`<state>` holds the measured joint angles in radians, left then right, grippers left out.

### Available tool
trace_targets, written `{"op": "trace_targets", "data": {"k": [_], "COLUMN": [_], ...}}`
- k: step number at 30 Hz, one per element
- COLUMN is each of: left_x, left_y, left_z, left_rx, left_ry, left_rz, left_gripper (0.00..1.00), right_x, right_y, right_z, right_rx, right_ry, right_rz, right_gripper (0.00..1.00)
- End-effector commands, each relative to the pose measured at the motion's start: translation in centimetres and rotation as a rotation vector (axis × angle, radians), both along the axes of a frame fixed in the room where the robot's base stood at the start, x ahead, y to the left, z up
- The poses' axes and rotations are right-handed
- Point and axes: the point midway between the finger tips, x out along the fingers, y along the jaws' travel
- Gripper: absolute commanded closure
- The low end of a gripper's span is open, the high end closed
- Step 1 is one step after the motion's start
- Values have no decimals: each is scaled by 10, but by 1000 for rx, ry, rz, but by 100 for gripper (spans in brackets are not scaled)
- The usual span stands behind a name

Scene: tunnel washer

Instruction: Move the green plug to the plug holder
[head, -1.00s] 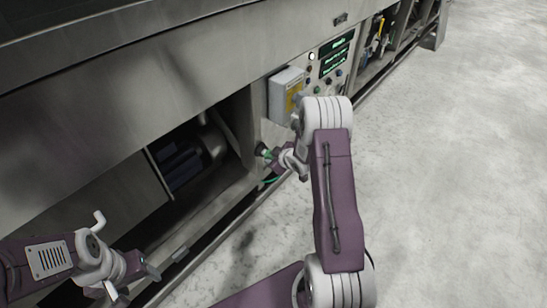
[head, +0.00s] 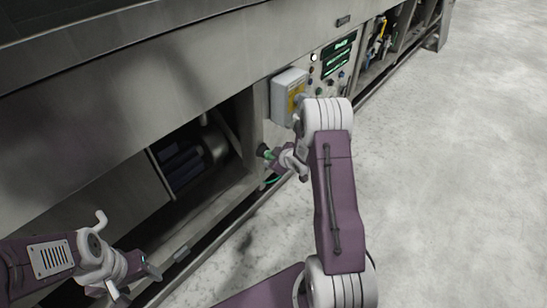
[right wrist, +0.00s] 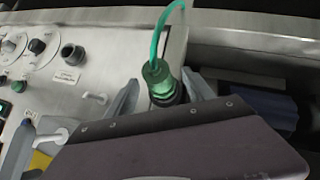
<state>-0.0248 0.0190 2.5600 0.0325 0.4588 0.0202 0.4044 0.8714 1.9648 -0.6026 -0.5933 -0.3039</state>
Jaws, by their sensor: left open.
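The green plug (right wrist: 160,80) is a translucent green cylinder with a dark end, and a green cable runs up from it in the right wrist view. It sits between the fingertips of my right gripper (right wrist: 161,84), which look closed against its two sides. In the head view the green plug (head: 263,151) shows at the tip of my right gripper (head: 276,156), beside the machine's front. My left gripper (head: 137,280) is open and empty at the lower left. I cannot make out the plug holder for certain.
A grey box with a yellow label (head: 288,96) juts from the machine front above my right gripper. A control panel (head: 333,68) lies beyond it. A dark open bay (head: 185,160) is to the left. A dark round socket (right wrist: 72,53) shows on the panel. The floor at right is clear.

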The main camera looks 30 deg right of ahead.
Motion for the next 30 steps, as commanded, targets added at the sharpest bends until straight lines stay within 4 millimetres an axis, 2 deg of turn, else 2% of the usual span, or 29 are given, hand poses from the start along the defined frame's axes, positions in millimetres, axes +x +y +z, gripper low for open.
{"op": "trace_targets", "data": {"k": [4, 7, 12, 18, 22, 30], "left_x": [0, 0, 0, 0, 0, 0], "left_y": [0, 0, 0, 0, 0, 0], "left_z": [0, 8, 32, 48, 50, 49], "left_rx": [0, 0, 0, 0, 0, 0], "left_ry": [0, 0, 0, 0, 0, 0], "left_rz": [0, 0, 0, 0, 0, 0], "left_gripper": [38, 38, 38, 38, 38, 38], "right_x": [0, -6, -34, -62, -69, -69], "right_y": [0, -1, -2, -2, -2, -2], "right_z": [0, 9, 36, 57, 60, 59], "right_rx": [0, 0, 2, 0, 0, 0], "right_ry": [1, 1, 2, 1, 1, 0], "right_rz": [0, -1, -3, -1, -1, 0], "right_gripper": [38, 38, 38, 38, 38, 38]}}
